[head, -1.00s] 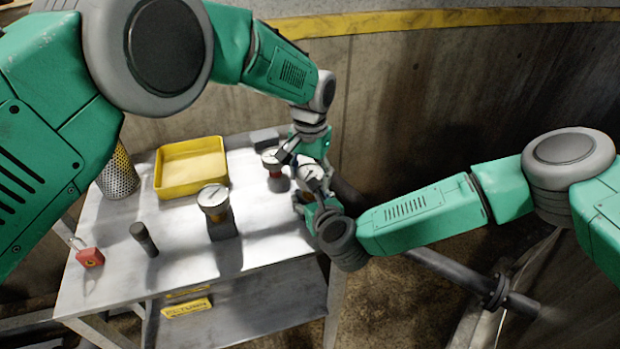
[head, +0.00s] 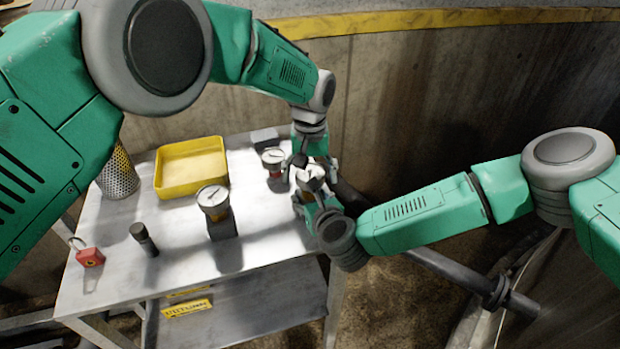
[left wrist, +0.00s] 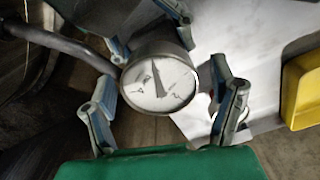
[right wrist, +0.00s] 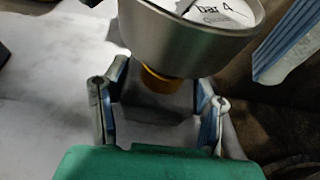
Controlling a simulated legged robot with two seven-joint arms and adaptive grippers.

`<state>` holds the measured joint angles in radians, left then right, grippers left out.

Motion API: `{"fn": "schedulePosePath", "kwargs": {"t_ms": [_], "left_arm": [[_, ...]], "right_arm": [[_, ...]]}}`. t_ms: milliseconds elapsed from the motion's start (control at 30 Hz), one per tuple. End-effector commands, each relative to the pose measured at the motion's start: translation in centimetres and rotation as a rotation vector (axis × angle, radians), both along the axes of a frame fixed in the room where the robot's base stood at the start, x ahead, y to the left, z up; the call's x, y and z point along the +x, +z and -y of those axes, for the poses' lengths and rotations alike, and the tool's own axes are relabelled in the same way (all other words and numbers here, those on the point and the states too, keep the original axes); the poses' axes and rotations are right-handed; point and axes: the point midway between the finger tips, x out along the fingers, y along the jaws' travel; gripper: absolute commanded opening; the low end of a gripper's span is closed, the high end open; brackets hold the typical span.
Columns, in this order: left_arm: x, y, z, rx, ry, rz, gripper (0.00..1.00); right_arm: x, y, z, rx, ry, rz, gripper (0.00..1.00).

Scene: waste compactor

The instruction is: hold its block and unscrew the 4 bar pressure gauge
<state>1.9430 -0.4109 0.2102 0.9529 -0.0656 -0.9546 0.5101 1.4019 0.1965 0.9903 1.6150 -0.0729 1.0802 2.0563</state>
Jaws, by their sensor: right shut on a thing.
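The 4 bar pressure gauge (head: 310,174) is at the table's right edge, with a white dial and a metal case. Its "bar 4" print shows in the right wrist view (right wrist: 215,12), above a yellow stem and a dark block (right wrist: 160,100). My right gripper (head: 308,200) is shut on that block, with one finger on each side. My left gripper (head: 305,160) is above and behind the gauge. In the left wrist view, its fingers (left wrist: 165,105) stand open on both sides of the dial (left wrist: 158,83), apparently without gripping it.
Another gauge (head: 273,156) with a red stem stands close by on the left. A third gauge (head: 213,198) is on a dark block mid-table. A yellow tray (head: 191,190), a dark cylinder (head: 144,239), a red padlock (head: 90,257) and a perforated can (head: 119,178) stand further left.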

Motion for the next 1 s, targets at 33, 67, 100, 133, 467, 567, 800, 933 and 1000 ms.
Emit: {"fn": "schedulePosePath", "kwargs": {"t_ms": [33, 67, 100, 133, 467, 567, 800, 933, 1000], "left_arm": [[0.0, 0.0, -0.01, 0.0, 0.0, 0.0, 0.79], [0.0, 0.0, -0.01, 0.0, -0.001, 0.0, 0.79], [0.0, 0.0, -0.01, 0.0, -0.001, 0.0, 0.79], [-0.01, 0.0, 0.0, 0.0, -0.001, 0.0, 0.79], [-0.04, -0.03, 0.03, -0.001, -0.029, -0.001, 0.76], [-0.02, -0.02, 0.02, -0.001, -0.15, -0.001, 0.76], [-0.02, -0.01, 0.05, -0.001, -0.436, 0.0, 0.76], [-0.03, 0.0, 0.07, -0.002, -0.521, -0.001, 0.76], [-0.02, 0.0, 0.04, -0.002, -0.617, 0.0, 0.76]], "right_arm": [[0.02, 0.01, 0.0, 0.0, 0.0, 0.0, 0.2], [0.02, 0.01, 0.0, 0.0, 0.0, 0.0, 0.2], [0.02, 0.01, 0.0, -0.001, 0.0, 0.0, 0.2], [0.02, 0.01, 0.0, -0.001, 0.0, 0.0, 0.2], [0.02, 0.01, 0.0, -0.001, 0.0, 0.001, 0.2], [0.02, 0.02, 0.0, -0.001, 0.0, 0.001, 0.2], [0.01, 0.02, 0.01, -0.001, 0.0, 0.001, 0.2], [0.01, 0.02, 0.01, -0.001, 0.0, 0.001, 0.2], [0.01, 0.02, 0.01, -0.001, 0.0, 0.001, 0.2]]}}
